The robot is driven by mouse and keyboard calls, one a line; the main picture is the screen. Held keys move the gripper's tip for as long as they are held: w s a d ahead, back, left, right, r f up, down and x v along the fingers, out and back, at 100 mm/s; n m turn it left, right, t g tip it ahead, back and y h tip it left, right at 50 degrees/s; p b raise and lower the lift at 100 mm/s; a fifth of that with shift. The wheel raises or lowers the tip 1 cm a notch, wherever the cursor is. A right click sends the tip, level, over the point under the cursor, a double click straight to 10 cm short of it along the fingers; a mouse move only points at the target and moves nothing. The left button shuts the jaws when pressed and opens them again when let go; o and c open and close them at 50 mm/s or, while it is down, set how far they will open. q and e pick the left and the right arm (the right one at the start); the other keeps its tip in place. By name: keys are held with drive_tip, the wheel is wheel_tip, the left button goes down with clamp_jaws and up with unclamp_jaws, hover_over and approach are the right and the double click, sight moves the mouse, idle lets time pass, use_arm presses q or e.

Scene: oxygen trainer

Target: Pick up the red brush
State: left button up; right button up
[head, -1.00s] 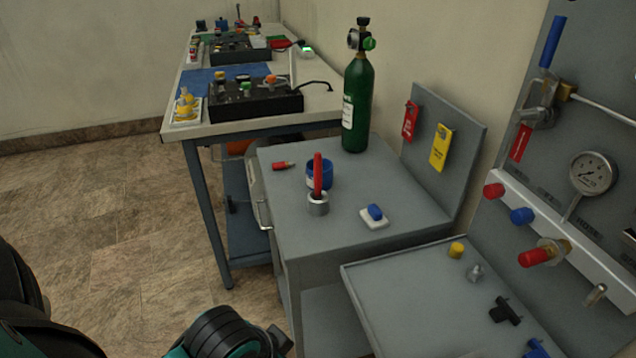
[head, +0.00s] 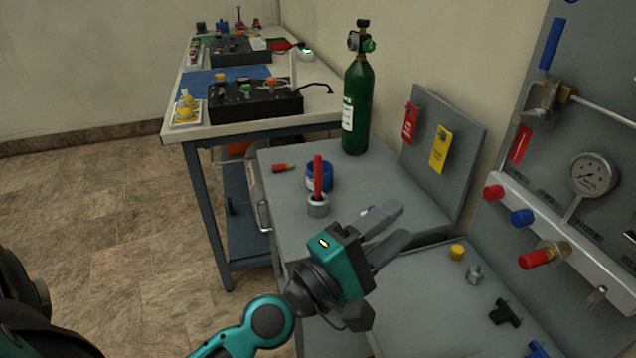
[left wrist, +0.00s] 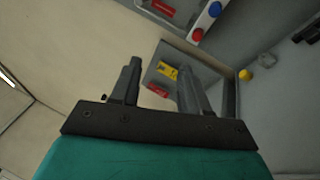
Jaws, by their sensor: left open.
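The red brush (head: 318,176) stands upright in a small grey metal holder (head: 318,206) on the grey cabinet top, in the head view. My left gripper (head: 391,234) is open and empty, to the right of the brush and nearer to me, over the front right of the cabinet top. It partly hides a white block with a blue top there. In the left wrist view, the open left fingers (left wrist: 158,88) show with nothing between them, and I cannot make out the brush there. My right gripper is not in view.
A blue cup (head: 321,174) stands right behind the brush. A green cylinder (head: 357,95) stands at the back of the cabinet, and a small red item (head: 283,168) lies at left. A grey tray (head: 420,295) with loose fittings is at front right, below a gauge panel (head: 593,172).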

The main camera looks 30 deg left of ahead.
use_arm(q)
drive_tip(key=w+a+n+t+y, duration=0.25)
drive_tip(key=a+n+y, duration=0.4)
drive_tip(key=n, duration=0.45)
drive_tip(key=n+g+y, duration=0.6)
drive_tip(key=n+y, duration=0.4)
drive_tip(key=n, duration=0.4)
approach(318, 164)
drive_tip(key=shift+h, duration=0.25)
drive_tip(key=x, duration=0.5)
drive_tip(key=shift+w+a+f, duration=0.2)
drive_tip(key=shift+a+f, duration=0.15)
drive_tip(key=shift+f, duration=0.05)
drive_tip(key=shift+r+x, duration=0.25)
drive_tip(key=shift+x, duration=1.1)
drive_tip(key=shift+r+x, duration=0.2)
drive_tip(key=shift+x, duration=1.1)
clamp_jaws()
